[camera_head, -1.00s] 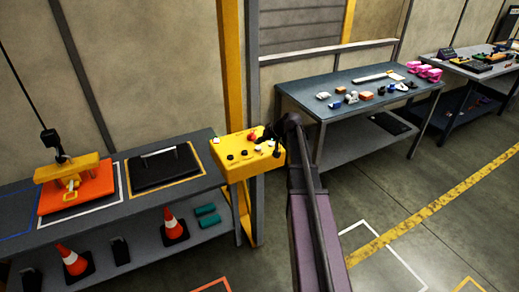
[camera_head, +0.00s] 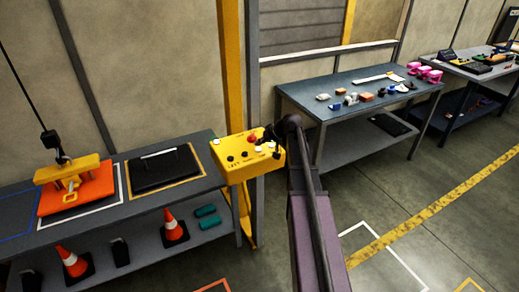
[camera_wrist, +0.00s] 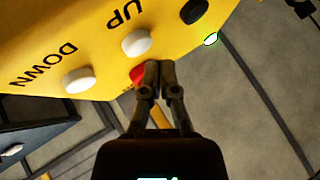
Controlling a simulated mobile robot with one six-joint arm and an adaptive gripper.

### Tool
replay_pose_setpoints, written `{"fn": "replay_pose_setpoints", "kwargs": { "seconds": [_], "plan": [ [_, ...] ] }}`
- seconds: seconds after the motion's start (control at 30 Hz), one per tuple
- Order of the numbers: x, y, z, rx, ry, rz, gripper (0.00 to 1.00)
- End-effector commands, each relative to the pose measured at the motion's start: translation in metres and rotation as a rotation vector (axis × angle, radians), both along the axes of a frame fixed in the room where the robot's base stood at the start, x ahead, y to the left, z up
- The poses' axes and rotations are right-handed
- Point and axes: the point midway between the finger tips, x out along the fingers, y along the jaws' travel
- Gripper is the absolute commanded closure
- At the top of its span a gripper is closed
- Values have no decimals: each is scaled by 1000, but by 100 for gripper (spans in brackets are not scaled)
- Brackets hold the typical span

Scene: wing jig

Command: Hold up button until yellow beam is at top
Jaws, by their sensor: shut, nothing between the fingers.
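The yellow control box (camera_head: 245,165) is mounted on the post by the bench. In the wrist view, its white UP button (camera_wrist: 136,41) and white DOWN button (camera_wrist: 77,80) are uncovered. My gripper (camera_wrist: 160,66) is shut and empty. Its fingertips are beside the UP button and partly cover a red button (camera_wrist: 137,74). I cannot tell whether they touch the box. The yellow beam (camera_head: 66,169) hangs from a hook and cable at the left. It is low, just over an orange block (camera_head: 82,194) on the bench; I cannot tell if they touch.
A black button (camera_wrist: 193,11) is on the box past UP. A black plate (camera_head: 165,169) lies on the left bench (camera_head: 122,212), with cones on its lower shelf. A table (camera_head: 300,95) with small parts stands behind my arm. The floor at the right is clear.

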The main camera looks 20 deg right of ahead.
Motion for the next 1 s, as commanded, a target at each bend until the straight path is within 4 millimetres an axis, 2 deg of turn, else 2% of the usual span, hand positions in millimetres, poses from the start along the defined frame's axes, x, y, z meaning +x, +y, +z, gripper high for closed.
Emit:
{"fn": "replay_pose_setpoints", "kwargs": {
  "seconds": [1.0],
  "plan": [
    [0,0,-8,0,0,0,100]
  ]
}}
